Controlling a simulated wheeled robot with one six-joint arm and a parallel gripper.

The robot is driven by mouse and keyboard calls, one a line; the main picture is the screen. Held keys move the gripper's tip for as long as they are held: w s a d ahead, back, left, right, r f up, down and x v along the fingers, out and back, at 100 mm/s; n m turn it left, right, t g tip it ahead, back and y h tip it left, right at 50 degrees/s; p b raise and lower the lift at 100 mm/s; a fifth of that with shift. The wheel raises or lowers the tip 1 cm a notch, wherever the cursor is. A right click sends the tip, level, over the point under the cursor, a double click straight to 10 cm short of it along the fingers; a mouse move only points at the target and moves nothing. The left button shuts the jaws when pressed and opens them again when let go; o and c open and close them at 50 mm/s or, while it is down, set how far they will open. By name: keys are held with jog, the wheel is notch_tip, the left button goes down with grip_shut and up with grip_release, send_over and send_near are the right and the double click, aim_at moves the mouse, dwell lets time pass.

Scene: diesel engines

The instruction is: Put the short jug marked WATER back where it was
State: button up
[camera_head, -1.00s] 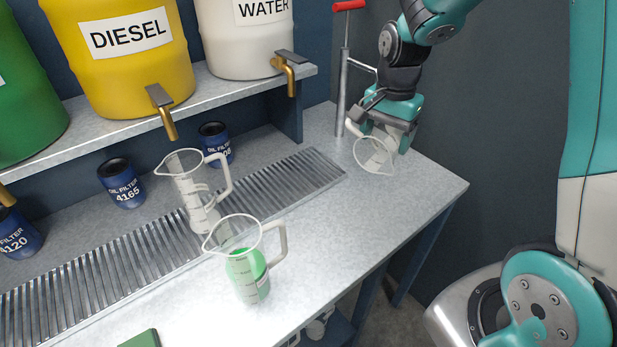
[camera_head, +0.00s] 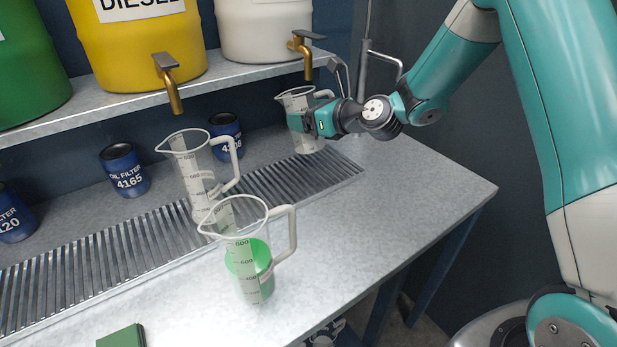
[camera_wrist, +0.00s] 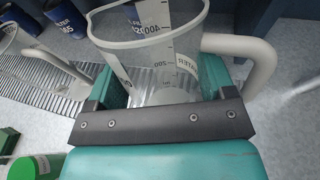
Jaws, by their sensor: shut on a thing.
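The clear jug (camera_head: 300,132) is upright at the right end of the metal grate, just below and beside the tap of the white drum. My gripper (camera_head: 316,122) is shut on its body from the right. In the wrist view the jug (camera_wrist: 150,50) stands between the jaws, with a scale, part of a WATER label and a pale handle at right. It looks empty. I cannot tell whether its base touches the grate.
A taller clear jug (camera_head: 196,165) stands on the grate (camera_head: 110,248) at left. Another jug (camera_head: 250,275) with green in it stands in front. Oil filter cans (camera_head: 125,170) line the back. Brass taps (camera_head: 168,85) overhang from the shelf. The right bench top is clear.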

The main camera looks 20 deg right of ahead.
aim_at(312, 147)
jog(key=m+t, duration=0.1)
jog(key=m+t+h+b, duration=0.1)
jog(key=t, duration=0.1)
jog(key=shift+w+d+r, duration=0.1)
jog(key=shift+w+d, duration=0.05)
jog(key=shift+w, duration=0.15)
jog(key=shift+w+d+r+m+t+h+b, duration=0.15)
jog(key=shift+d+m+t+h+b, duration=0.25)
jog(key=shift+t+h, duration=0.35)
jog(key=shift+t, duration=0.35)
notch_tip(312, 147, down, 10)
jog(key=b, duration=0.5)
jog(key=shift+d+r+b, duration=0.1)
jog(key=shift+r+b, duration=0.15)
jog(key=shift+b, duration=0.05)
